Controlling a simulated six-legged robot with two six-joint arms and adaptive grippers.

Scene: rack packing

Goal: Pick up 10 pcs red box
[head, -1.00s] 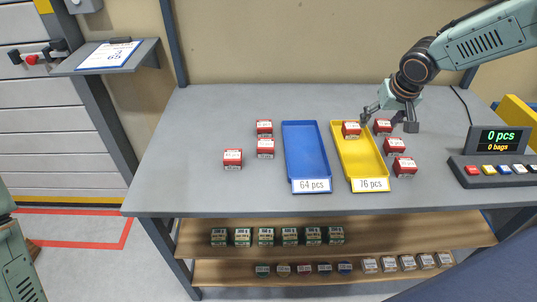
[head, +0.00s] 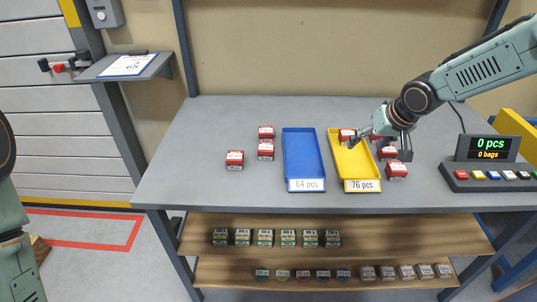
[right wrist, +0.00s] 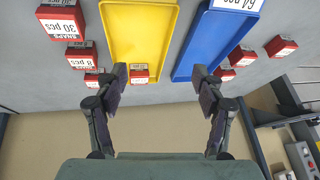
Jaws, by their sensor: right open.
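Several small red boxes with white labels stand on the grey table. One red box (head: 346,135) is in the far end of the yellow tray (head: 338,178). Others stand right of it, such as the front one (head: 397,171), and three stand left of the blue tray (head: 290,165). In the right wrist view two labels read 30 pcs (right wrist: 63,22) and 8 pcs (right wrist: 80,57); I cannot make out a 10 pcs label. My right gripper (head: 379,150) is open and empty above the yellow tray's far end, partly hiding boxes. The tray's box (right wrist: 139,73) shows between its fingers. My left gripper is out of view.
The trays are labelled 64 pcs and 76 pcs. A counter display (head: 486,148) reading 0 pcs and 0 bags stands at the right with a button panel (head: 490,175). Shelves below hold green boxes (head: 265,237) and other goods.

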